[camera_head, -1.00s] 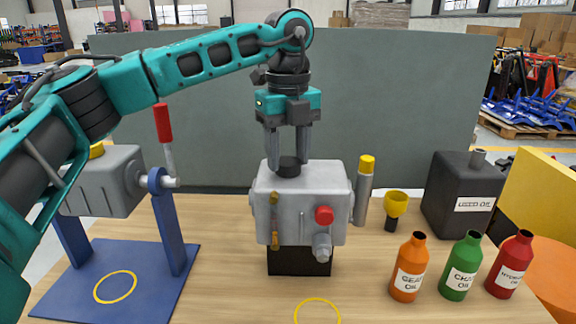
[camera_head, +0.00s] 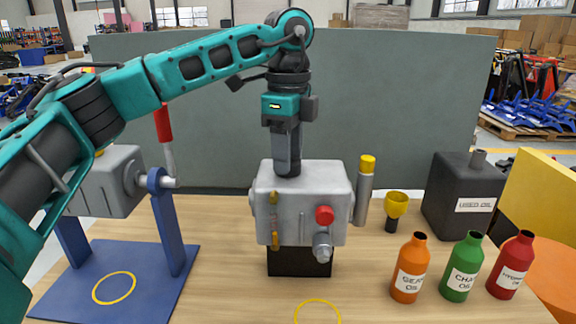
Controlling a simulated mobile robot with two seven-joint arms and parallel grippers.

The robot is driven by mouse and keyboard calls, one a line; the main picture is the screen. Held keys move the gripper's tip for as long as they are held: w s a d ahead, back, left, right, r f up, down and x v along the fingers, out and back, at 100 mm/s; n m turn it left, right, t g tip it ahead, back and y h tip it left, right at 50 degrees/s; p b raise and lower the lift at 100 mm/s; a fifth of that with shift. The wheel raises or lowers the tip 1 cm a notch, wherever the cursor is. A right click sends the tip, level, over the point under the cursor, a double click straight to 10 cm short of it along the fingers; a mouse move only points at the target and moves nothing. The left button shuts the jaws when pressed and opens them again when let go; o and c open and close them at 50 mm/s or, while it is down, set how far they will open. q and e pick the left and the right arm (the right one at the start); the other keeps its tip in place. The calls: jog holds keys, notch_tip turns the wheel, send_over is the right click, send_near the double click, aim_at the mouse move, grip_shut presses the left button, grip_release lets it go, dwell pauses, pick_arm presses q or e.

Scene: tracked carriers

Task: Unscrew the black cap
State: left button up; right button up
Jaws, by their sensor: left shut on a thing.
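A grey metal gearbox (camera_head: 332,180) stands on a black block (camera_head: 299,262) in the middle of the table. It has a red cap (camera_head: 324,215) and a grey fitting (camera_head: 321,246) on its front. My left gripper (camera_head: 288,168) points straight down at the top of the gearbox and is shut on the black cap there. The gripper is turned so that one finger hides the other, and the cap is almost wholly hidden behind the fingers. My right gripper is not in view.
Right of the gearbox stand a grey cylinder with yellow cap (camera_head: 366,190), a yellow funnel (camera_head: 396,205), a black used-oil can (camera_head: 463,192) and orange (camera_head: 410,267), green (camera_head: 460,266) and red bottles (camera_head: 511,265). Left is a blue stand (camera_head: 172,225) holding another grey gearbox (camera_head: 105,187).

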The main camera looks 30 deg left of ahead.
pick_arm(q)
jog(key=n, duration=0.3)
jog(key=shift+f, duration=0.1)
jog(key=o, duration=0.9)
